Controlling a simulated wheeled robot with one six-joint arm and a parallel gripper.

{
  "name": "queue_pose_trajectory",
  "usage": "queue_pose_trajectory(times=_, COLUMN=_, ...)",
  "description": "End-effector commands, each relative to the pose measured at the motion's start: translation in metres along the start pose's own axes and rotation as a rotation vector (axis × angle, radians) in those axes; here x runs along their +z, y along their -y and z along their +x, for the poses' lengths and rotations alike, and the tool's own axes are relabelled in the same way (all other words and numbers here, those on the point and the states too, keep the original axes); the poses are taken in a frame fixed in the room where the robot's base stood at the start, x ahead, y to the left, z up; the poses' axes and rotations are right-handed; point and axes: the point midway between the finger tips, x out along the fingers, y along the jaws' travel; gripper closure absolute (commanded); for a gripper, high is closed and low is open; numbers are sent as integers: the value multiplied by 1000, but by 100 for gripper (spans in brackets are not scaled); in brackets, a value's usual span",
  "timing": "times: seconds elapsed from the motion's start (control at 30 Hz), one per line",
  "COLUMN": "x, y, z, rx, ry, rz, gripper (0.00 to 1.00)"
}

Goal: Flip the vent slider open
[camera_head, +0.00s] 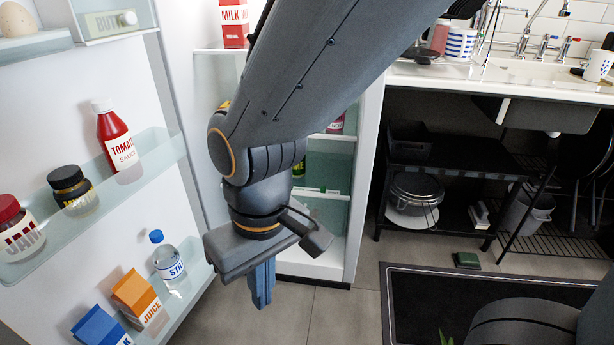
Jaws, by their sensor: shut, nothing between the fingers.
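My gripper (262,303) hangs pointing down in front of the open fridge, its blue fingers closed together and empty. A pale strip (326,193) with a small mark on it crosses the fridge interior above the lowest clear bin, to the right of and behind my gripper. I cannot tell whether this is the vent slider or how it is set. My arm hides much of the fridge interior. The fingers appear apart from everything.
The open fridge door at left has shelves with a tomato sauce bottle (117,138), jam jar (18,228), water bottle (167,257) and juice carton (138,296). A milk carton (234,22) stands inside. A black rack (450,175) is right, beneath the sink.

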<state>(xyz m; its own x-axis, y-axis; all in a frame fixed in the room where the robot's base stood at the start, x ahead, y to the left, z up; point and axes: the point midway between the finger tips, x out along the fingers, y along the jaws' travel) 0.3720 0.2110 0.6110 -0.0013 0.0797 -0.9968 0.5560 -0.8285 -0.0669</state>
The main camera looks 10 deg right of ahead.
Motion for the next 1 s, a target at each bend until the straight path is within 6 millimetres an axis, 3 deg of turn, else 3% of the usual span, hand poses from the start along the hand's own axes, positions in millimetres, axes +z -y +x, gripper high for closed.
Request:
queue_pose_trajectory(times=0.13, x=-14, y=0, z=7, rx=-10, ry=-28, rz=51, gripper=100)
queue_pose_trajectory(times=0.23, x=-46, y=-2, z=23, rx=-33, ry=-94, rz=179, gripper=100)
queue_pose_trajectory(times=0.37, x=-117, y=-15, z=55, rx=-81, ry=-246, rz=468, gripper=100)
queue_pose_trajectory(times=0.47, x=-174, y=-40, z=82, rx=-117, ry=-388, rz=732, gripper=100)
queue_pose_trajectory(times=0.6, x=-240, y=-94, z=116, rx=-160, ry=-601, rz=1088, gripper=100)
queue_pose_trajectory(times=0.73, x=-280, y=-160, z=145, rx=-187, ry=-825, rz=1400, gripper=100)
queue_pose_trajectory(times=0.87, x=-294, y=-231, z=172, rx=-206, ry=-1082, rz=1667, gripper=100)
queue_pose_trajectory(times=1.0, x=-283, y=-303, z=194, rx=-222, ry=-1399, rz=1878, gripper=100)
